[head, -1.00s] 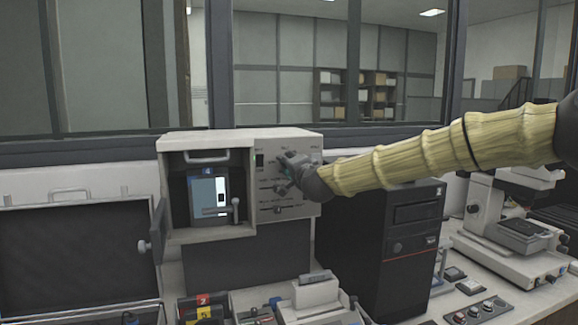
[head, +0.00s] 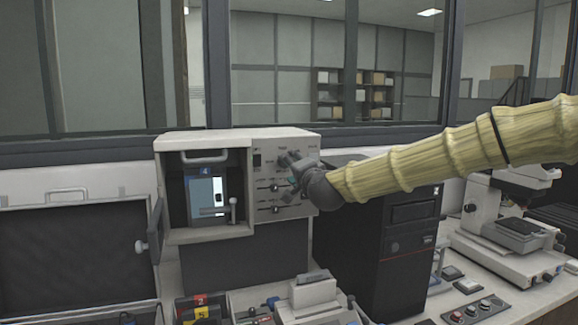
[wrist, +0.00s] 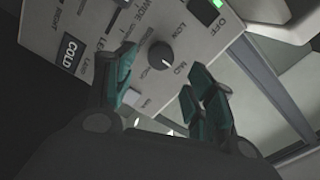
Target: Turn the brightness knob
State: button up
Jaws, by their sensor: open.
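A round dark knob (wrist: 160,55) with a pale pointer mark sits on the light control panel (wrist: 125,25), with LOW and MID printed beside it. My gripper (wrist: 162,70) is open, with one teal-padded finger on each side of the knob in the picture. I cannot tell whether the pads touch it. In the head view my gripper (head: 296,168) is at the front of the panel (head: 262,150) on the right side of the press (head: 205,144) and hides part of it.
A black computer tower (head: 405,235) stands right of the press, below my arm. A microscope (head: 500,205) stands farther right.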

jog(key=v, duration=0.6)
jog(key=shift+s+d, duration=0.15)
jog(key=shift+s, duration=0.2)
